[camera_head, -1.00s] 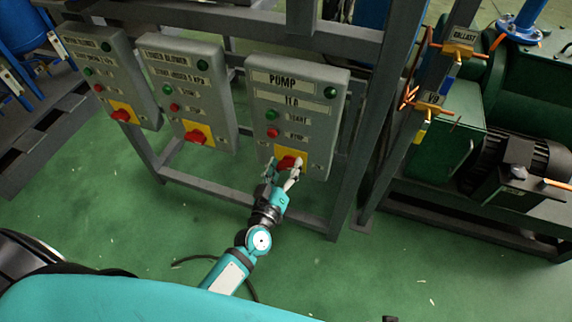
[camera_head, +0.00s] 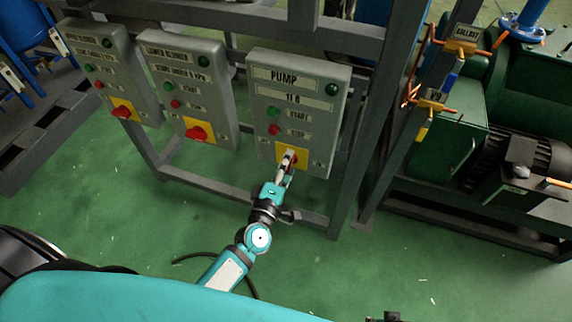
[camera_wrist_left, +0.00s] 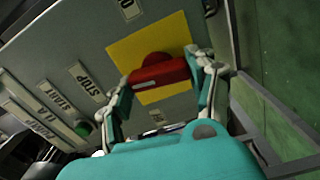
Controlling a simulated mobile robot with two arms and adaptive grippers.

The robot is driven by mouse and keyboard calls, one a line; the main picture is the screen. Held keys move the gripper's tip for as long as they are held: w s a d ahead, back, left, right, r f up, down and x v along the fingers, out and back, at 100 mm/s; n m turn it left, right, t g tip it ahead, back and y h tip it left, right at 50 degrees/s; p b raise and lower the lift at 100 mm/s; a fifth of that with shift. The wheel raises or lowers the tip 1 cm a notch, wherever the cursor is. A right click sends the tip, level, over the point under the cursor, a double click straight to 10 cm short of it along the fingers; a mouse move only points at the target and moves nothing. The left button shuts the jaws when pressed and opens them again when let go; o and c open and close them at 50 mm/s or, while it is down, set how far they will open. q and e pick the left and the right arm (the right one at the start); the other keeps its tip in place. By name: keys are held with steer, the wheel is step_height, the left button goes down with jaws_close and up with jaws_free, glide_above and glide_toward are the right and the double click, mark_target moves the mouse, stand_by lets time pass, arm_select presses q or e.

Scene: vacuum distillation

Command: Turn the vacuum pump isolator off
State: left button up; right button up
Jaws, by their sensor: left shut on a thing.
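The pump box (camera_head: 296,90) is a grey panel labelled PUMP, with a green lamp, a green START button, a red STOP button and a yellow plate low down. The isolator is a red rotary handle on that yellow plate; it shows clearly in the left wrist view (camera_wrist_left: 160,72). My left gripper (camera_head: 287,160) is at the handle, its fingers covering most of it in the head view. In the left wrist view the left gripper (camera_wrist_left: 163,84) has one finger at each end of the red handle, shut on it. My right gripper is not in view.
Two similar grey boxes, the lower blower box (camera_head: 190,85) and another (camera_head: 110,70), hang to the left with red handles on yellow plates. A grey frame post (camera_head: 362,130) stands right of the pump box, with green machinery (camera_head: 450,150) beyond.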

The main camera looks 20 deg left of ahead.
arm_select(q)
steer(key=shift+s+f+n, duration=0.1)
steer(key=shift+f+n, duration=0.05)
steer(key=shift+n, duration=0.65)
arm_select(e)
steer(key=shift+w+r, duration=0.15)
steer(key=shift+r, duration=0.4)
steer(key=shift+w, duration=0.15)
arm_select(q)
steer(key=o, duration=1.2)
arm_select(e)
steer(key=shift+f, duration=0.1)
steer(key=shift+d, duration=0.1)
